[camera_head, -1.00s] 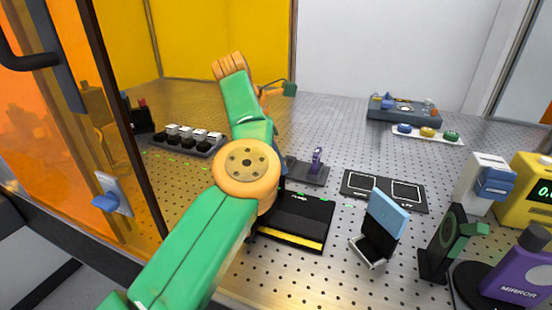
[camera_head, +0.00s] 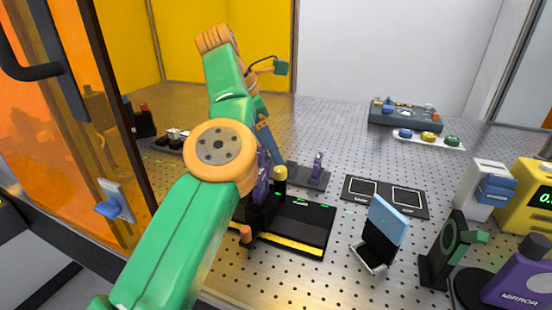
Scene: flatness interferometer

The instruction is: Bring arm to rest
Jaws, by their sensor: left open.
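My left arm (camera_head: 220,85), green with orange joints, comes in from the lower left and bends over the perforated bench. A small green box on a cable shows beyond its upper part. My left gripper (camera_head: 267,138) is partly hidden behind the forearm. Its blue part points down above the back of a black tray (camera_head: 305,218) with a yellow front edge, and it is open with nothing seen in it. A black post with a yellow top (camera_head: 280,181) and a purple part (camera_head: 263,178) stand at the tray's left end, beside my elbow. My right gripper is out of view.
On the right stand a light-blue plate on a stand (camera_head: 388,218), a dark green ring mount (camera_head: 448,247), a purple mirror mount (camera_head: 525,275) and a yellow display (camera_head: 530,192). An orange door panel (camera_head: 55,140) is at left. The bench is mostly clear at the back middle.

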